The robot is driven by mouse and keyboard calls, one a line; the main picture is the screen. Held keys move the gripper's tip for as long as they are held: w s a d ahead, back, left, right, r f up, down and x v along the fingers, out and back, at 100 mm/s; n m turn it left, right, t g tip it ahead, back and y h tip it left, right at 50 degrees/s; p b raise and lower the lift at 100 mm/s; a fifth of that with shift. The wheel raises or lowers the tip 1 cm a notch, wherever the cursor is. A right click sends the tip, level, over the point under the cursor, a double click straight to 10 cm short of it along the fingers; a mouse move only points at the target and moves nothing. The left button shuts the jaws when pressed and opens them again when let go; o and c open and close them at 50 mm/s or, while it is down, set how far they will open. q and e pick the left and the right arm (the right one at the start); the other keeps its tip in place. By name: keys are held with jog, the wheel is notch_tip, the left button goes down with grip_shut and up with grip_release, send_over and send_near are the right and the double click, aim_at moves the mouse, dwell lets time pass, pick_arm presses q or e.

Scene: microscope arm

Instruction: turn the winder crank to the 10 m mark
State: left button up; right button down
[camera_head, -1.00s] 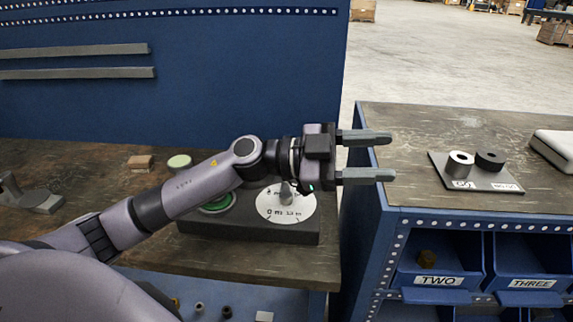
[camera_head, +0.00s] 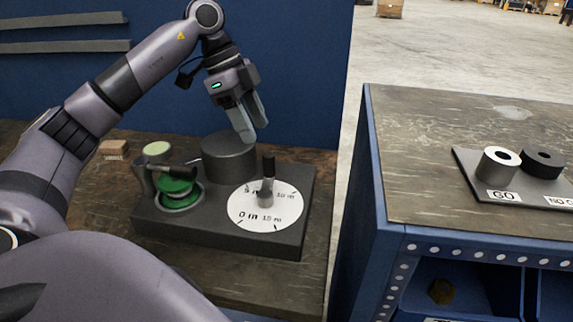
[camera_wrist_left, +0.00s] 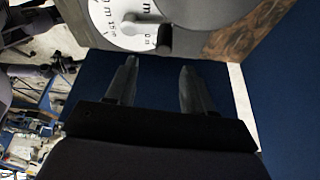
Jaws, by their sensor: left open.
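The winder is a dark grey block (camera_head: 225,232) on the workbench. Its white dial (camera_head: 285,213) is marked 0 m, 5 m, 10 m and 15 m. A crank (camera_head: 267,182) with an upright dark handle stands over the dial's middle. A green spool (camera_head: 181,194) and a dark cylinder (camera_head: 229,160) are on the same block. My left gripper (camera_head: 252,130) is open and empty, pointing down beside the cylinder, behind and above the crank. In the left wrist view the dial (camera_wrist_left: 118,32) shows at the top, beyond the open fingers. The right gripper is not in view.
A second bench (camera_head: 430,200) stands to the right across a gap, with a plate holding GO (camera_head: 498,165) and NO GO (camera_head: 541,164) rings. A small wooden block (camera_head: 114,149) lies left of the winder. A blue panel rises behind.

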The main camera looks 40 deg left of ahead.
aim_at(268, 154)
pick_arm(q)
jog(key=shift+w+b+x, duration=0.2)
jog(key=shift+b+x, duration=0.4)
jog(key=shift+x, duration=3.6)
jog(key=shift+a, duration=0.15)
grip_shut()
